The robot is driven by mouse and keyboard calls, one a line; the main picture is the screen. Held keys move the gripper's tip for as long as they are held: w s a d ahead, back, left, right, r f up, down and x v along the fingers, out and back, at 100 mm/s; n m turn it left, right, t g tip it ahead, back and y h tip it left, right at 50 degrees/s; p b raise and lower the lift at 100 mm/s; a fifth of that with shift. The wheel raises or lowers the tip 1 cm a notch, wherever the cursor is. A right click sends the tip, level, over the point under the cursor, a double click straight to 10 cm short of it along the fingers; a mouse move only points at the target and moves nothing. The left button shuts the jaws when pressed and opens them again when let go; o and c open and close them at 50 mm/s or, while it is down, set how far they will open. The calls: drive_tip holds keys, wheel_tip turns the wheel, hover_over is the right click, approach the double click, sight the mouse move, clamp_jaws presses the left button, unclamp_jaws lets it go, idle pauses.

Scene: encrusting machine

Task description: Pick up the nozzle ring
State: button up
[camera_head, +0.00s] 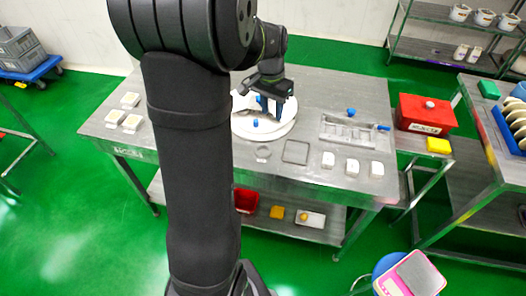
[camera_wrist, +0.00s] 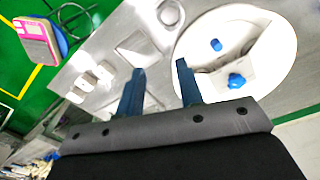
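A small grey metal ring (camera_head: 262,153), which looks like the nozzle ring, lies flat on the steel table (camera_head: 215,165) in front of the white round tray (camera_head: 243,130).
A square metal frame (camera_head: 295,152) lies right of the ring. Blue-topped parts (camera_wrist: 236,80) are on the white tray. Several white containers (camera_head: 328,160) and a metal tray (camera_head: 345,131) stand to the right. A red box (camera_head: 425,114) is beyond. The table's left middle is clear.

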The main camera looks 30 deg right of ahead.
drive_tip(key=s, duration=0.2)
drive_tip(key=n, duration=0.1)
hover_over(269, 152)
drive_tip(key=f, duration=0.7)
drive_tip(key=s+f, duration=0.1)
drive_tip(key=f, duration=0.3)
drive_tip(key=shift+f, duration=0.1)
drive_tip(key=shift+w+a+f, duration=0.1)
drive_tip(key=shift+w+f, duration=0.15)
drive_tip(key=shift+f, duration=1.2)
drive_tip(key=shift+w+f, duration=0.2)
drive_tip(key=shift+f, duration=1.2)
clamp_jaws()
